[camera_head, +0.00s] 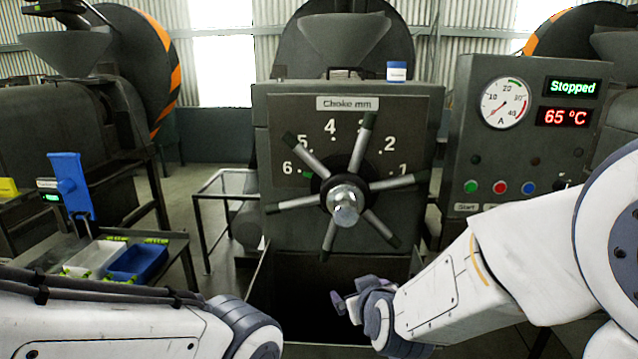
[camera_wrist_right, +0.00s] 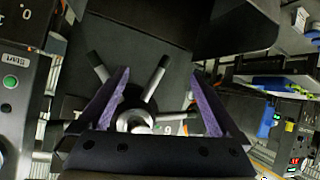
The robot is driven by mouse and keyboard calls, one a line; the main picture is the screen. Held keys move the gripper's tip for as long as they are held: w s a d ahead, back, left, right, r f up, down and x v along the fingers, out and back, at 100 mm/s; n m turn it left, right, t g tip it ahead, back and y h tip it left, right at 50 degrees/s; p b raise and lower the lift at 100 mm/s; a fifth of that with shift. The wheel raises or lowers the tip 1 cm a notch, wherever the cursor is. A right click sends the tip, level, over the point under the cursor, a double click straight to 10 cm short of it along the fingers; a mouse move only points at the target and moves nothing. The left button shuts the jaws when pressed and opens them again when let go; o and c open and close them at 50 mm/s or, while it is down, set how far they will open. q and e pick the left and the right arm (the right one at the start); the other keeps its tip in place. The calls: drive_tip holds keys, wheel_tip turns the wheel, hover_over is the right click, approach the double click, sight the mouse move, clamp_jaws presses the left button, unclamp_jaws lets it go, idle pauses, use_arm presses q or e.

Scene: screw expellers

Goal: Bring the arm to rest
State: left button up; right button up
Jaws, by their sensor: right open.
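My right arm (camera_head: 450,285) reaches in from the right in the head view. Its gripper (camera_head: 345,303) is in front of the lower part of the choke machine, below the handwheel and apart from it. In the right wrist view the two purple fingers of the gripper (camera_wrist_right: 160,74) are spread, with nothing between them. The handwheel hub (camera_wrist_right: 132,118) shows behind them. My left arm (camera_head: 110,315) lies along the bottom left of the head view; its gripper is not visible.
The spoked choke handwheel (camera_head: 345,200) stands ahead, with numbers around it. At right a panel (camera_head: 520,140) reads "Stopped" and 65 °C. At left a table carries a blue device (camera_head: 72,185), a white tray (camera_head: 95,256) and a blue tray (camera_head: 140,262).

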drive_tip(key=s+d+f+m+g+h, duration=0.1)
drive_tip(key=s+d+f+m+g, duration=0.1)
drive_tip(key=s+d+f+g, duration=0.4)
drive_tip(key=s+d+f+m+g, duration=0.1)
drive_tip(key=s+d+f+g, duration=0.25)
drive_tip(key=s, duration=0.45)
drive_tip(key=s+a+r+n+g, duration=0.1)
drive_tip(key=s+a+r+n, duration=0.2)
drive_tip(key=s+a, duration=0.3)
drive_tip(key=s+a+r+n+g, duration=0.1)
drive_tip(key=s+a+r+n, duration=0.2)
drive_tip(key=s+a, duration=0.4)
drive_tip(key=shift+n+y, duration=0.4)
idle(0.6)
